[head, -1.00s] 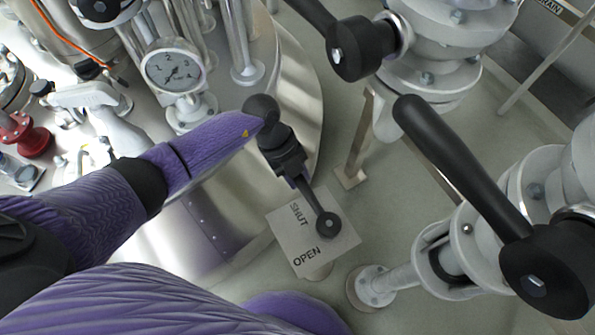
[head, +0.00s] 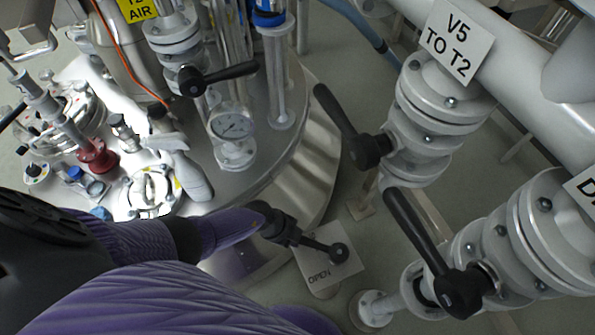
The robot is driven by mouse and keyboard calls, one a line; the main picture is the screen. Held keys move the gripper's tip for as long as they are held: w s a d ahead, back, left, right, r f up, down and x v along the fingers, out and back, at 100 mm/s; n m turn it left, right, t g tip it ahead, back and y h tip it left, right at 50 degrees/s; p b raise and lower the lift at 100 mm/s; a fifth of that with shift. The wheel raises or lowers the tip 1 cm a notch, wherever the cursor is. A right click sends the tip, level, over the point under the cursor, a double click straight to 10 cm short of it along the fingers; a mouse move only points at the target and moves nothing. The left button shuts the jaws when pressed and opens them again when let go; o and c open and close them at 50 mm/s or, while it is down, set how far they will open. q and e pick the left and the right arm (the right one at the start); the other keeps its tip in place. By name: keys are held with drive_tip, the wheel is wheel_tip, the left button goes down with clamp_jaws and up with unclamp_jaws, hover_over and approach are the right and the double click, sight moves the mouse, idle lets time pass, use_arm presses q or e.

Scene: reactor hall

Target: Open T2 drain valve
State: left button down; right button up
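A small black valve lever with a round hub (head: 340,252) sits over a pale plate (head: 330,272) low beside the tank. The word OPEN shows on the plate below the lever. The rest of the plate's lettering is covered. My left gripper (head: 284,230), at the end of the purple arm from the left, is at the lever's outer end and looks closed around it; its fingertips are small and partly hidden. The lever points left and slightly up from its hub. My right gripper is not in view.
Two larger black valve handles (head: 345,125) and (head: 422,235) stand on white pipework at the right, near a "V5 TO T2" sign (head: 456,42). A gauge (head: 232,126) and another black handle (head: 225,76) stand above the shiny tank (head: 310,170). Grey floor shows between.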

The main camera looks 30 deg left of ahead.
use_arm(q)
drive_tip(key=shift+s+d+n+t+y+p, duration=0.15)
drive_tip(key=shift+s+d+n+t+p, duration=0.05)
drive_tip(key=shift+s+n+p, duration=0.45)
drive_tip(key=shift+s+d+n+t+y+p, duration=0.2)
drive_tip(key=shift+s+n+p, duration=0.2)
drive_tip(key=shift+s+n, duration=0.25)
drive_tip(key=shift+s, duration=0.1)
drive_tip(key=shift+c, duration=2.2)
unclamp_jaws()
